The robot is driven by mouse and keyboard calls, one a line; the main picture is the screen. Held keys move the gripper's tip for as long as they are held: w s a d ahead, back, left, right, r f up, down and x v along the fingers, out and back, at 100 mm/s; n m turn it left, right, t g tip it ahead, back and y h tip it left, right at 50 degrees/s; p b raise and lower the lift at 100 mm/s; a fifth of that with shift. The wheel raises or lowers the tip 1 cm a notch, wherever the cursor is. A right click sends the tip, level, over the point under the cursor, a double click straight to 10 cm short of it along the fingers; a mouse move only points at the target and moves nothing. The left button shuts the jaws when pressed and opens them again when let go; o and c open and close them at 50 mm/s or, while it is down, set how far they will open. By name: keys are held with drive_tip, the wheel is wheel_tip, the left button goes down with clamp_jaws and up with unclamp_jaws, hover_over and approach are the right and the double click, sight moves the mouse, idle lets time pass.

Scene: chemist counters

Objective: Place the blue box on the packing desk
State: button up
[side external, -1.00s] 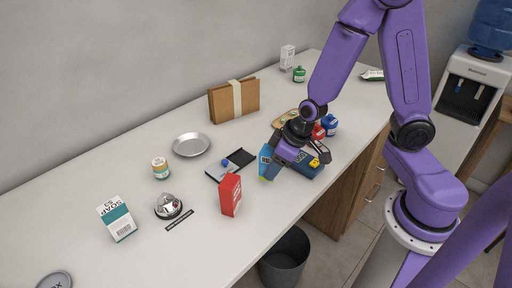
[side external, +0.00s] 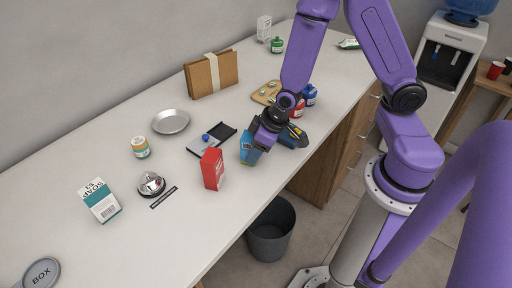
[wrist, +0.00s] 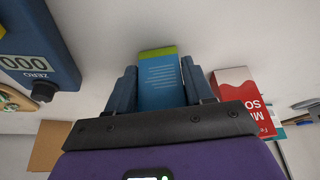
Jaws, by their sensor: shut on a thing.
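The blue box (side external: 249,151) with a green strip is held in my gripper (side external: 265,138), above or at the white counter's front edge. In the wrist view the blue box (wrist: 160,82) stands between the two fingers of my gripper (wrist: 158,90), its printed face showing. I cannot tell whether its base touches the counter. The long white counter (side external: 110,155) carries the other goods. No label shows which surface is the packing desk.
A blue scale (side external: 293,138) sits close beside the gripper. A red box (side external: 212,168) stands to the left, near a black-and-white tray (side external: 207,143). A bin (side external: 270,230) is on the floor.

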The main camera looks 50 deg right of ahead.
drive_tip(key=o, duration=1)
drive_tip(key=shift+f, duration=0.1)
drive_tip(key=shift+o, duration=0.2)
drive_tip(key=shift+v, duration=2.85)
drive_tip(key=s+a+r+n+g+y, duration=0.1)
drive_tip(key=s+a+r+n+g, duration=0.15)
drive_tip(key=s, duration=0.25)
drive_tip(key=s+a+r+n+g+y, duration=0.1)
drive_tip(key=s+a+r+n, duration=0.15)
drive_tip(key=s, duration=0.25)
drive_tip(key=s+d+r+n+h, duration=0.3)
drive_tip(key=s+d+r, duration=0.2)
drive_tip(key=s+r, duration=0.1)
drive_tip(key=shift+s+r, duration=0.15)
drive_tip(key=shift+s, duration=0.4)
